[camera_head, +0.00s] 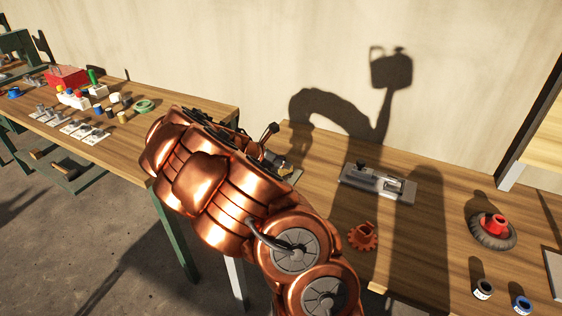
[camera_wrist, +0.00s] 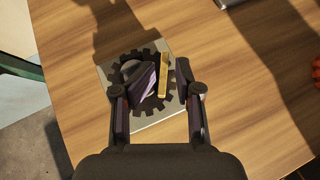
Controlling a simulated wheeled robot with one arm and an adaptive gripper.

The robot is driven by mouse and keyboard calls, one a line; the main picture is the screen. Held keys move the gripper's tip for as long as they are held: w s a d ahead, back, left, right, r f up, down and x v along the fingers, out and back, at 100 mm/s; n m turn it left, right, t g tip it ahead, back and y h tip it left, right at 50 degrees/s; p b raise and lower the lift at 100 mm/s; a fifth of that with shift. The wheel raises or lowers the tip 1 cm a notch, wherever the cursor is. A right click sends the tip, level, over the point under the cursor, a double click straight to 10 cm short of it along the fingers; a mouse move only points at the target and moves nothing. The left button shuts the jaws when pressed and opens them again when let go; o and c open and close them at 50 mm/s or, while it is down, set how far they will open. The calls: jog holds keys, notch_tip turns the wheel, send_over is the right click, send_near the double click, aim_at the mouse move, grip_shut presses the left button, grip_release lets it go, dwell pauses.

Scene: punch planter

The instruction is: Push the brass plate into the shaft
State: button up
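In the wrist view, a narrow brass plate (camera_wrist: 163,76) stands out over a dark toothed gear (camera_wrist: 152,106). A grey round part (camera_wrist: 128,69), which may be the shaft end, shows at the gear's middle left. The gear lies on a light grey square base (camera_wrist: 168,124) on the wooden table. My gripper (camera_wrist: 166,78) is over the gear with its fingers apart, one on each side of the brass plate. The left fingertip is close beside the plate; contact is unclear. A gap shows at the right fingertip. In the head view my copper arm hides most of this.
A grey metal fixture (camera_head: 378,184) lies on the table, with an orange-red gear (camera_head: 362,237) in front. A black wheel with a red hub (camera_head: 493,230) and two small cups (camera_head: 483,289) stand further right. Another bench (camera_head: 135,150) with small parts is left, across a floor gap.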

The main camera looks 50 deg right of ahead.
jog(key=shift+w+r, duration=0.1)
jog(key=shift+r, duration=0.15)
jog(key=s+b+v, duration=0.1)
jog(key=b+v, duration=0.2)
jog(key=v, duration=0.9)
jog(key=shift+w+r, duration=0.45)
jog(key=shift+w, duration=0.05)
jog(key=s+a+f+m+y, duration=0.1)
jog(key=s+a+m+y, duration=0.4)
jog(key=s+a, duration=0.9)
jog(key=s+a+f+m+y, duration=0.1)
jog(key=s+a+m+y, duration=0.4)
jog(key=s+a+m, duration=0.6)
jog(key=s+a, duration=0.3)
jog(key=s, duration=0.2)
jog(key=shift+s+a+f+m+g, duration=0.2)
jog(key=shift+s+f+m+g, duration=0.15)
jog(key=shift+f+m+g, duration=0.05)
jog(key=shift+o, duration=0.2)
